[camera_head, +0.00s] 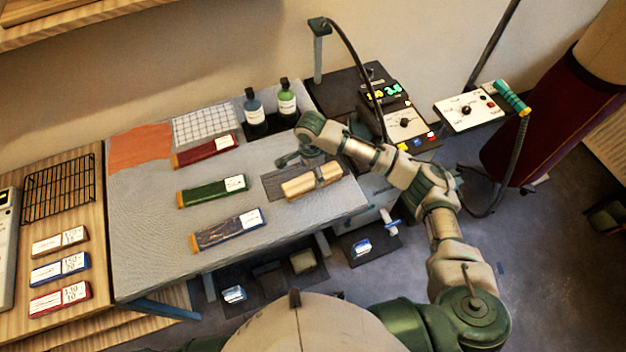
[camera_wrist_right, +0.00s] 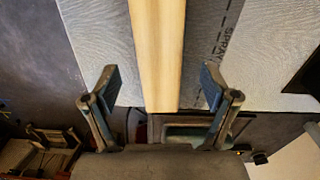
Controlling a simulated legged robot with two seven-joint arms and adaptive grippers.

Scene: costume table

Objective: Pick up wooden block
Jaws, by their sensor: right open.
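The wooden block (camera_head: 300,185) is a pale, long bar lying near the right front edge of the grey work table (camera_head: 150,240). My right gripper (camera_head: 308,168) is over it, coming from above, and part of a finger covers some of the block. In the right wrist view, the block (camera_wrist_right: 158,40) runs lengthwise between the two spread fingers of the gripper (camera_wrist_right: 161,78), with a gap on both sides. The gripper is open and empty. My left gripper is not in view.
Red (camera_head: 206,150), green (camera_head: 212,190) and blue (camera_head: 228,230) labelled bars lie left of the block. A blue-capped bottle (camera_head: 254,107) and a green bottle (camera_head: 286,98) stand behind. Grey surface is clear at left front.

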